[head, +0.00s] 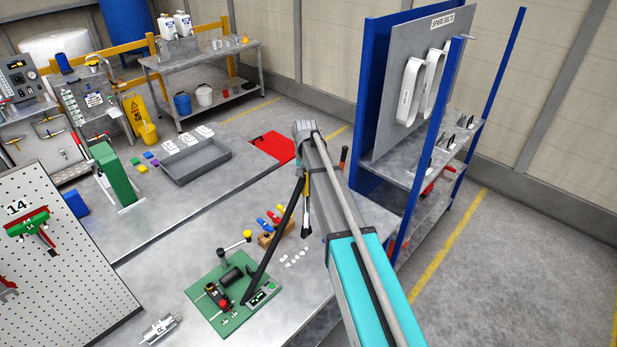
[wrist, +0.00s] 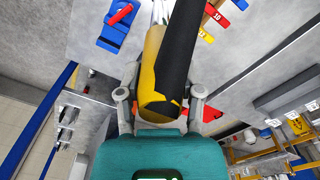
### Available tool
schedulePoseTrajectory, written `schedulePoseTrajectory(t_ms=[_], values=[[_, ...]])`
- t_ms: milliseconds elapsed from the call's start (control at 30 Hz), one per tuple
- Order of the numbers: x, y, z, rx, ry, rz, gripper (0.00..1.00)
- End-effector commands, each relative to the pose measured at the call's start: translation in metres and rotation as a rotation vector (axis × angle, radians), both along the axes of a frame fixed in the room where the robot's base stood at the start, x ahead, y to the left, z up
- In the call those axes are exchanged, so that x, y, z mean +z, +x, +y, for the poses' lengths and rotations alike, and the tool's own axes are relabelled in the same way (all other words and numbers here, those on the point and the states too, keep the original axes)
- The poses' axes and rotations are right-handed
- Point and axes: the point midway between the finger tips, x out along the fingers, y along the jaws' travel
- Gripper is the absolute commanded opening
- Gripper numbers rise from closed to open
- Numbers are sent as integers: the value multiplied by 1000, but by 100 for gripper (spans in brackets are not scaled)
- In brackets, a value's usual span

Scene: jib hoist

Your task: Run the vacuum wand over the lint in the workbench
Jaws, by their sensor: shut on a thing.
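The vacuum wand, a yellow and black tubular body (wrist: 155,65), sits between the two grey fingers of my gripper (wrist: 161,96) in the wrist view. My gripper is shut on it. In the head view the wand's black end (head: 306,227) hangs down below my arm, over the workbench (head: 190,240). The lint, several small white flecks (head: 294,257), lies on the bench just below and left of that black end. Whether the wand touches the bench cannot be told. My arm hides most of the gripper in the head view.
A long dark bar (head: 272,245) slants from my arm towards a green board with fittings (head: 205,298). A wooden block with coloured pieces (head: 268,240) stands left of the lint. The blue-framed belt rack (head: 372,100) is close on the right. A grey tray (head: 195,163) lies farther back.

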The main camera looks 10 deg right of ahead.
Motion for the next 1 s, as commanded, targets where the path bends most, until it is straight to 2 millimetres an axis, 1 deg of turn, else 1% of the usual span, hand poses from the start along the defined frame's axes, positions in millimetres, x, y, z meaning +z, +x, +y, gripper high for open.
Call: schedulePoseTrajectory(t_ms=[267, 800, 1000], values=[[-16, 0, 3, 4, 0, 0, 0], [-60, 0, 4, 5, 0, 0, 0], [-71, 0, 4, 5, 0, 0, 0]])
